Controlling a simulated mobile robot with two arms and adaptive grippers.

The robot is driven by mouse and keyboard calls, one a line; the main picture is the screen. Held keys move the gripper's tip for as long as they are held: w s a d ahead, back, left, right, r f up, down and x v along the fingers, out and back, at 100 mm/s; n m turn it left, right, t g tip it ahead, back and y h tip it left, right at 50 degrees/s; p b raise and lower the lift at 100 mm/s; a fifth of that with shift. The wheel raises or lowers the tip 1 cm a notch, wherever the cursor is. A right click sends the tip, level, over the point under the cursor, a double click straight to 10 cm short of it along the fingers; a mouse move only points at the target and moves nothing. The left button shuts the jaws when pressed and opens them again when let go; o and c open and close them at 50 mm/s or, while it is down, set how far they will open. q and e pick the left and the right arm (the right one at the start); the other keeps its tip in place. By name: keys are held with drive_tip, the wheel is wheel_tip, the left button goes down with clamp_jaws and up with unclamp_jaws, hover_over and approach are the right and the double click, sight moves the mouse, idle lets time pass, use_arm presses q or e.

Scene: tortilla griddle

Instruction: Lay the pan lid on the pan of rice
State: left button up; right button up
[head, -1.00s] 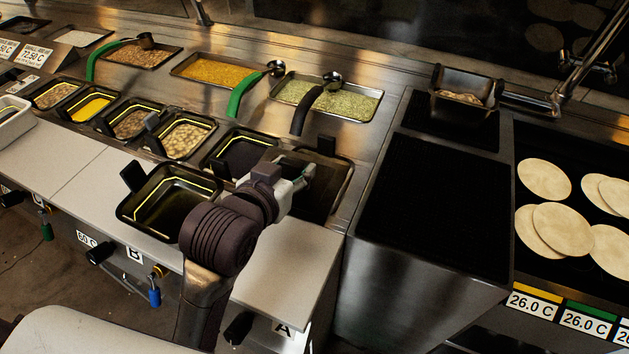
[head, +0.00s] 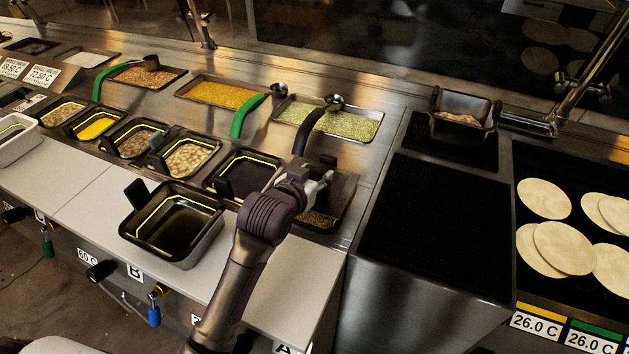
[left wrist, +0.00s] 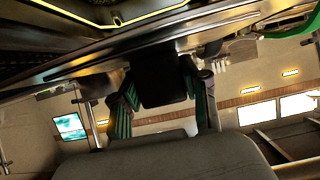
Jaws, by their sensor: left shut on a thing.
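My left gripper (head: 318,181) is over the front pan nearest the griddle side. In the left wrist view its green-padded fingers (left wrist: 164,105) are shut on a dark block-like handle (left wrist: 160,78). The handle appears to belong to the dark pan lid (head: 346,190), which shows just right of the gripper in the head view. Below it, the front part of a pan with grainy contents (head: 318,219), apparently the rice, shows. The lid hides the rest of that pan. I cannot tell whether the lid touches its rim. My right gripper is out of view.
An open dark pan (head: 242,178) is just left of my gripper. Another dark pan (head: 176,247) stands on the white board in front. Trays with ladles lie behind. The dark ribbed surface (head: 436,230) to the right is clear; tortillas (head: 566,248) lie beyond it.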

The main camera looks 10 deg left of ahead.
use_arm(q)
wheel_tip(320, 180, down, 2)
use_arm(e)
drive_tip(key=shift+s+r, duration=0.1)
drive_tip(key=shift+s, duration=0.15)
use_arm(q)
drive_tip(key=shift+f, duration=0.15)
drive_tip(key=shift+f, duration=0.5)
drive_tip(key=o, duration=1.2)
